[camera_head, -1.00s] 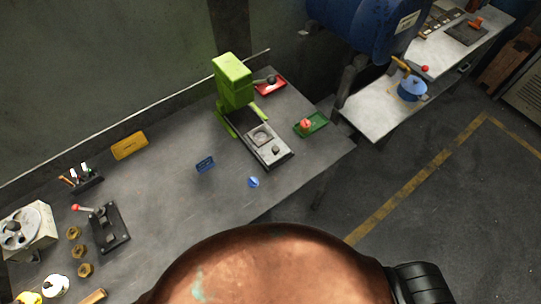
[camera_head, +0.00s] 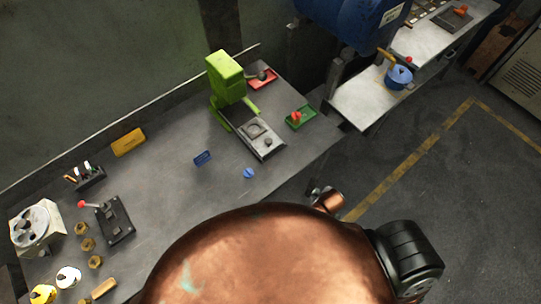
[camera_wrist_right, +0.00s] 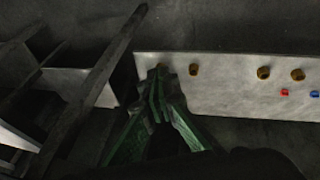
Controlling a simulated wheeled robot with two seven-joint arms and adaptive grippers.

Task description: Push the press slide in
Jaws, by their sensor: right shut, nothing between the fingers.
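The green press (camera_head: 226,76) stands at the back of the grey bench in the head view. Its grey slide (camera_head: 262,147) extends out from under the press toward the bench's front edge, with a square plate and a small knob on top. My right gripper (camera_wrist_right: 158,82) shows in the right wrist view with its green fingers together and nothing between them. It appears over the edge of a grey surface with brass pieces, not beside the slide. My left gripper is not in view.
A lever fixture (camera_head: 114,219) and brass nuts stand at left. My copper-coloured body hides the bench's front.

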